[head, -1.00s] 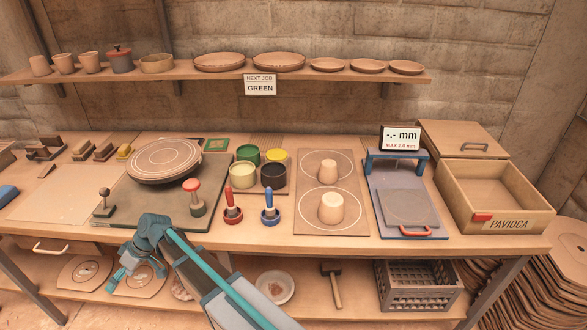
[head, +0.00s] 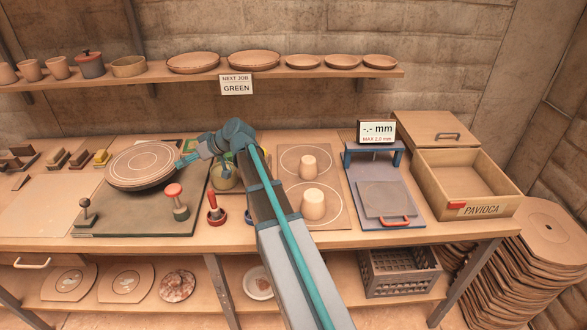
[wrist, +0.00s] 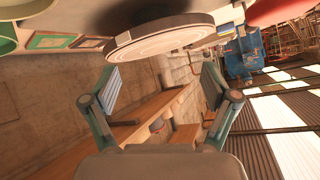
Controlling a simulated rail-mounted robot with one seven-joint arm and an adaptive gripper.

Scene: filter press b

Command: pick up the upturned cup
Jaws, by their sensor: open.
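Two pale clay cups stand mouth-down on a brown board (head: 335,215) with two white rings, one cup in each ring. The larger cup (head: 313,204) is in the front ring, the smaller cup (head: 308,165) in the rear ring. I cannot tell which one the task means. My gripper (head: 184,161) is at the right edge of the round banding wheel (head: 140,165), well left of both cups. In the wrist view my gripper (wrist: 161,82) is open and empty, with the wheel beyond its fingers. Neither cup is recognisable there.
Glaze pots, including a cream one (head: 222,178), are partly behind my arm. A red-topped stamp (head: 175,195) and a red-handled tool (head: 215,210) stand nearby. A gauge stand (head: 376,155) and an open wooden box (head: 465,185) are right of the board.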

